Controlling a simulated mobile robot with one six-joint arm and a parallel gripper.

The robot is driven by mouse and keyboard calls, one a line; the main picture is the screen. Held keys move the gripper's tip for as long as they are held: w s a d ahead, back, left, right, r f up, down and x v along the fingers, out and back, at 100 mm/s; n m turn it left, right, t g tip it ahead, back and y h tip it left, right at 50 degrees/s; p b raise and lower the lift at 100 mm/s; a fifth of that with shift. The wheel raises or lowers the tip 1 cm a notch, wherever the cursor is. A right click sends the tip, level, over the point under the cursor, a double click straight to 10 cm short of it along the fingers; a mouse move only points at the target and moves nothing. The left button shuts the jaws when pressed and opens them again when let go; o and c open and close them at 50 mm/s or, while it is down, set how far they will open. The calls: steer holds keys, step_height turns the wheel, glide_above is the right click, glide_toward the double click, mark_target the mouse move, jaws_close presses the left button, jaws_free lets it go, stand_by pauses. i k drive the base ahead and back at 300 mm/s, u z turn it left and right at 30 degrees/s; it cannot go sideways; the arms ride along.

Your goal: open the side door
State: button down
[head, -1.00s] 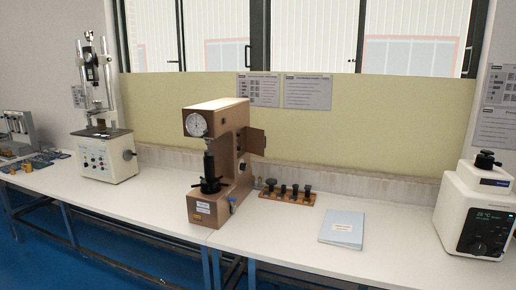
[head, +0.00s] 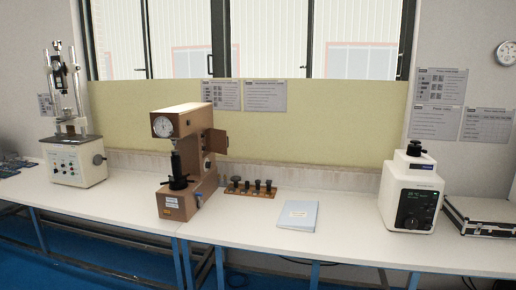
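The brown hardness tester (head: 187,160) stands on the white bench, left of centre in the head view, with a round dial on its front face. Its side door (head: 217,142) is a small brown panel on the right side of the column. The panel sticks out to the right from the column, so it appears to stand at least partly open; how far I cannot tell. My gripper is not in view.
A wooden rack (head: 250,190) with several dark indenters and a pale booklet (head: 298,215) lie right of the tester. A white machine (head: 411,190) and a silver case (head: 480,218) stand further right. A test stand (head: 72,150) is at left. The bench front is clear.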

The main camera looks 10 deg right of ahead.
mark_target(219, 138)
steer(key=z, duration=0.05)
steer(key=k, duration=0.5)
steer(key=z, duration=0.05)
steer(key=i, duration=1.85)
steer(key=u, duration=0.6)
steer(key=i, duration=0.65)
steer(key=u, duration=1.15)
steer(key=i, duration=0.9)
steer(key=u, duration=0.6)
